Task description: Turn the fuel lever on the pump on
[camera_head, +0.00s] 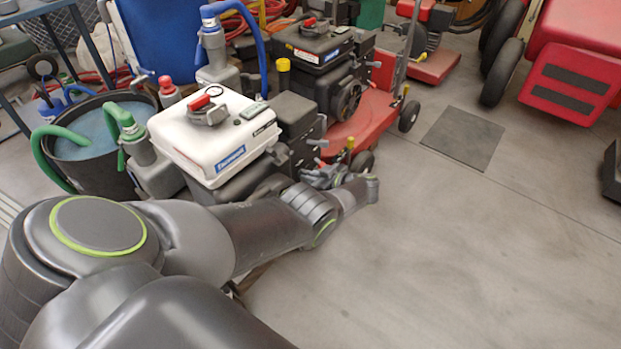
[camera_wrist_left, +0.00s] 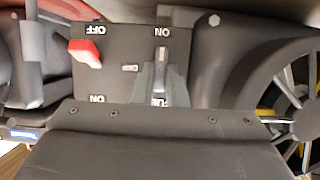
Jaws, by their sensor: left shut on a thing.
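The pump with the white tank (camera_head: 215,140) stands at the left in the head view, with a green hose at its left. My left arm reaches across to its right side, and my left gripper (camera_head: 322,175) is there, partly hidden by my own arm. In the left wrist view a dark panel (camera_wrist_left: 110,75) shows upside down. My left gripper (camera_wrist_left: 160,82) is shut around the small grey fuel lever (camera_wrist_left: 161,55), just below an ON label. The lower label is partly covered by the fingers. My right gripper is not in view.
A red switch (camera_wrist_left: 85,53) sits on the panel near an OFF label. A second, black-tanked machine (camera_head: 315,45) stands behind the pump. A black bucket of water (camera_head: 85,165) is at the left. The floor at the right is clear around a flat dark mat (camera_head: 463,138).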

